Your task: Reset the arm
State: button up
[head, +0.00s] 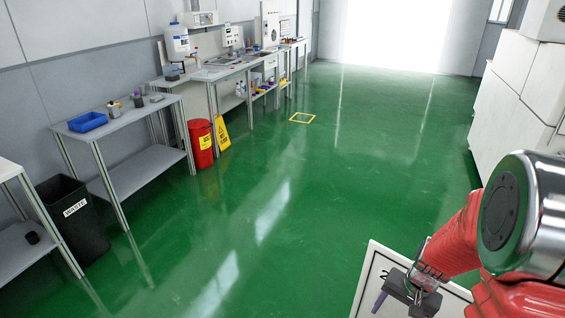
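My arm comes in at the lower right in red and silver. My gripper (396,300) is at the bottom, in front of a white panel with a dark printed mark (370,265). One dark finger points down and to the left; the rest of the gripper runs toward the bottom edge of the picture. I cannot see both fingertips clearly, so I cannot tell whether it is open or shut or whether it holds anything.
The green floor (300,190) is clear through the middle. Along the left wall stand a bench with a blue tray (88,121), a black waste bin (72,220), a red bin (201,145) and a yellow sign (222,134). White cabinets (515,110) stand at the right.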

jog(key=s+a+r+n+t, duration=0.1)
jog(key=s+a+r+n, duration=0.1)
jog(key=r, duration=0.7)
jog(key=s+a+r+n+t+h, duration=0.1)
jog(key=s+a+r+n+t, duration=0.1)
jog(key=s+a+r, duration=0.3)
jog(key=s+a+r+n+t, duration=0.1)
jog(key=s+a+r+n, duration=0.2)
jog(key=r, duration=0.9)
jog(key=s+a, duration=0.1)
jog(key=a, duration=0.2)
jog(key=shift+s+a+r+t, duration=0.25)
jog(key=shift+a+r+t, duration=0.05)
jog(key=shift+a+t, duration=0.1)
jog(key=shift+c, duration=0.2)
